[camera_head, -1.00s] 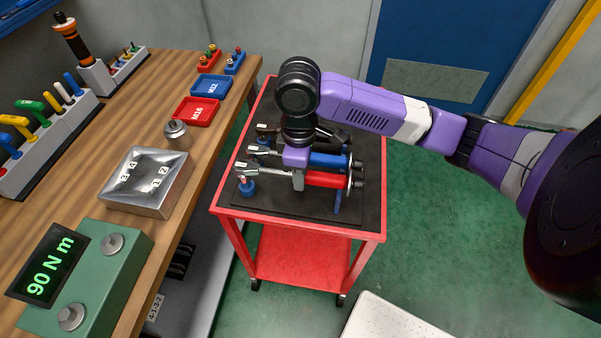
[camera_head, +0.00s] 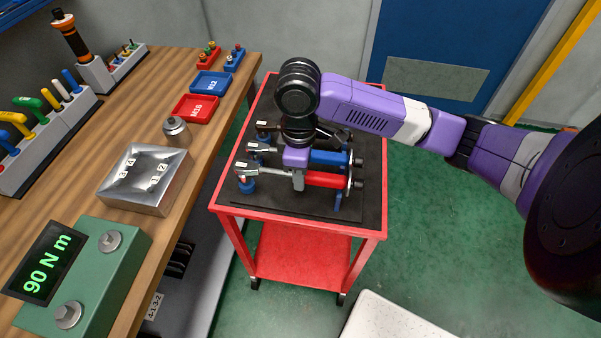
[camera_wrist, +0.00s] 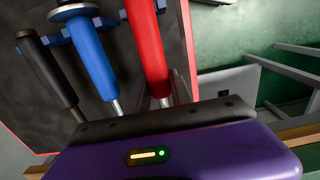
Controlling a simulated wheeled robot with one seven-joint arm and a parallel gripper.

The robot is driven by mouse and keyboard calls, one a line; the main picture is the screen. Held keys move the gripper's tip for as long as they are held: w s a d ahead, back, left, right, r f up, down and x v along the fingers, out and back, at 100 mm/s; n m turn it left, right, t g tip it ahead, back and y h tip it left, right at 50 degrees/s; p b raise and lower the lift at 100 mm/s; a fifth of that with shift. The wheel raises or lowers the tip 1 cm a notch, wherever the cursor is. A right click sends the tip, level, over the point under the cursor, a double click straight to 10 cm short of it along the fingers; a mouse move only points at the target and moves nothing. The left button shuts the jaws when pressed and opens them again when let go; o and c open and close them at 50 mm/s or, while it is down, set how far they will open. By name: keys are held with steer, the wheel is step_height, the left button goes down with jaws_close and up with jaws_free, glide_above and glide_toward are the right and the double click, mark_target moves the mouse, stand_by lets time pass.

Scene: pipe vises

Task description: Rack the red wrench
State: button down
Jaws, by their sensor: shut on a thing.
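The red wrench (camera_head: 325,180) lies across the black mat on top of the red cart, its metal head at the left and its red handle at the right. Its head is at a blue post (camera_head: 247,184) and its handle end is by another blue support (camera_head: 338,201). My gripper (camera_head: 298,182) points down over the wrench and is shut on it near the middle.
A black-handled wrench (camera_head: 332,131) lies farther back on the cart (camera_head: 228,212). The workbench at left holds a green torque display (camera_head: 85,275), a metal block (camera_head: 147,178), a red tray (camera_head: 195,108) and a blue tray (camera_head: 211,83). Green floor is open right of the cart.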

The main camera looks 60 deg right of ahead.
steer(key=shift+f+b, duration=0.75)
steer(key=shift+f, duration=0.45)
stand_by(1.4)
steer(key=c, duration=1.1)
jaws_free()
steer(key=shift+o, duration=0.2)
steer(key=shift+r, duration=3.9)
